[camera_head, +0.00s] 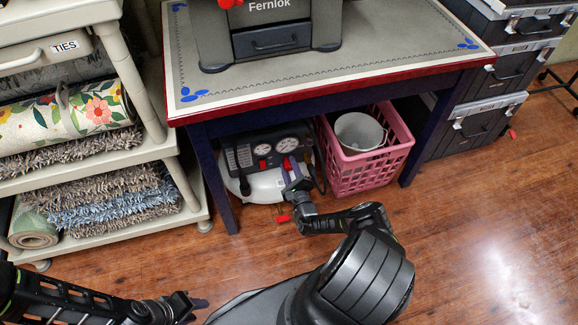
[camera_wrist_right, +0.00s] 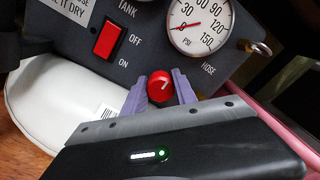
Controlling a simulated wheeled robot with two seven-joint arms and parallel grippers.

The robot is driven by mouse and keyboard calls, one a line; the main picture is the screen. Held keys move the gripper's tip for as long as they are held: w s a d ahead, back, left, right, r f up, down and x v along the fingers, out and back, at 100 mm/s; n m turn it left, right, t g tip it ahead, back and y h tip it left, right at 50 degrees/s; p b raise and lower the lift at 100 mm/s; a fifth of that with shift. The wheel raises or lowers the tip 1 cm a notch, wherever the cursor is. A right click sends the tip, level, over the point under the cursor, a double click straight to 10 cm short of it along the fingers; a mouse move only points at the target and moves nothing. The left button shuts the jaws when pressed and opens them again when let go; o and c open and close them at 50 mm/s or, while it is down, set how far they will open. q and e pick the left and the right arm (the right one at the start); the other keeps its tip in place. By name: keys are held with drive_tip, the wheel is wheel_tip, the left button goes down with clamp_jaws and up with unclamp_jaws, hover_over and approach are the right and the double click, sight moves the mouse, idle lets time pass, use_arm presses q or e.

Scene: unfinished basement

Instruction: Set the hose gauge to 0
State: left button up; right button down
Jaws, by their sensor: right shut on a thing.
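The air compressor's black panel (camera_head: 240,158) is under the table, above its white tank (camera_head: 262,186). The hose gauge (camera_wrist_right: 201,24) is at the panel's right, also in the head view (camera_head: 287,144). Its red needle points left and slightly down, at the low end of the scale; I cannot read the exact mark. Below it is a round red knob (camera_wrist_right: 159,87) with a white line. My right gripper (camera_wrist_right: 161,92) has its purple fingers on both sides of the knob, shut on it. It also shows in the head view (camera_head: 290,178). My left gripper (camera_head: 200,304) is low at the left; its jaws are unclear.
A red switch (camera_wrist_right: 107,39) marked OFF and ON is left of the knob. A pink basket (camera_head: 360,168) with a bucket (camera_head: 358,131) stands right of the compressor. Table legs (camera_head: 212,180) frame the space. Shelves (camera_head: 100,155) with rugs stand left.

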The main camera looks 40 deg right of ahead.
drive_tip(key=c, duration=1)
unclamp_jaws()
drive_tip(key=shift+s+a, duration=0.15)
drive_tip(key=shift+s, duration=0.35)
drive_tip(key=p+v, duration=0.2)
drive_tip(key=v, duration=0.4)
drive_tip(key=shift+s+a, duration=0.2)
drive_tip(key=shift+s, duration=0.15)
drive_tip(key=shift+s+f, duration=0.1)
